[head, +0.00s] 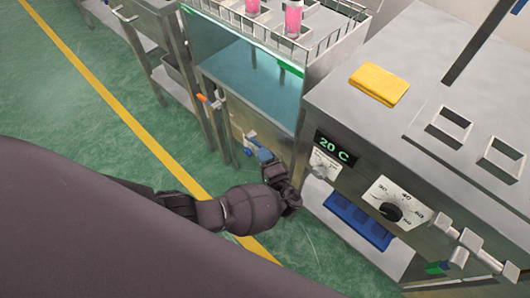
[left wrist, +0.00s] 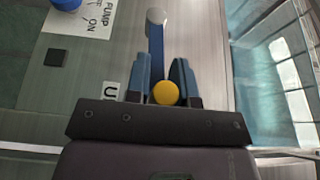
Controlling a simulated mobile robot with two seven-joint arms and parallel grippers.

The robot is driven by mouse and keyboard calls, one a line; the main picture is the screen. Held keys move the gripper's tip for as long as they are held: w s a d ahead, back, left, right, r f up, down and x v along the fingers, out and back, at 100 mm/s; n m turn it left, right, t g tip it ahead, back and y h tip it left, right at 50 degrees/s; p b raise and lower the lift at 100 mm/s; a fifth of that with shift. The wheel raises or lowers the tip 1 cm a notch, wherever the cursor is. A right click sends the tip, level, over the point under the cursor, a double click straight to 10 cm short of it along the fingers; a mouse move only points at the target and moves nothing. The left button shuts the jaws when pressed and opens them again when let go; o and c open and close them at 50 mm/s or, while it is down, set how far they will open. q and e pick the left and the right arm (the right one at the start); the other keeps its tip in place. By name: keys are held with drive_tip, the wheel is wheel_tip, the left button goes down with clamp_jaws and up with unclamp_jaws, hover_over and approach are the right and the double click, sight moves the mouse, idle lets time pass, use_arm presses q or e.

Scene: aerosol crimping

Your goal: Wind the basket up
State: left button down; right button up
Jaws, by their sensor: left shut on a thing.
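The wire basket (head: 322,42) with pink cans (head: 293,18) in it is at the top of the glass-walled water tank (head: 240,75) in the head view. My left gripper (head: 268,160) is at the tank's front panel, beside the control cabinet. In the left wrist view, the blue crank arm (left wrist: 156,47) runs from a grey round hub (left wrist: 156,16) down between my gripper's blue fingers (left wrist: 162,82). The fingers are shut on the crank's yellow knob (left wrist: 166,93). In the head view the knob is hidden. My right gripper is not in view.
The control cabinet right of the tank has a 20 C display (head: 334,148), a dial (head: 391,211) and a yellow cloth (head: 379,84) on top. A blue tray (head: 358,220) is below. An orange-handled lever (head: 203,98) is left of my gripper. Green floor is open at left.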

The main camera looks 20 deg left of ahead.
use_arm(q)
drive_tip(key=shift+a+f, duration=0.15)
idle(0.4)
drive_tip(key=c, duration=1)
unclamp_jaws()
drive_tip(key=shift+c, duration=0.2)
drive_tip(key=shift+d, duration=0.2)
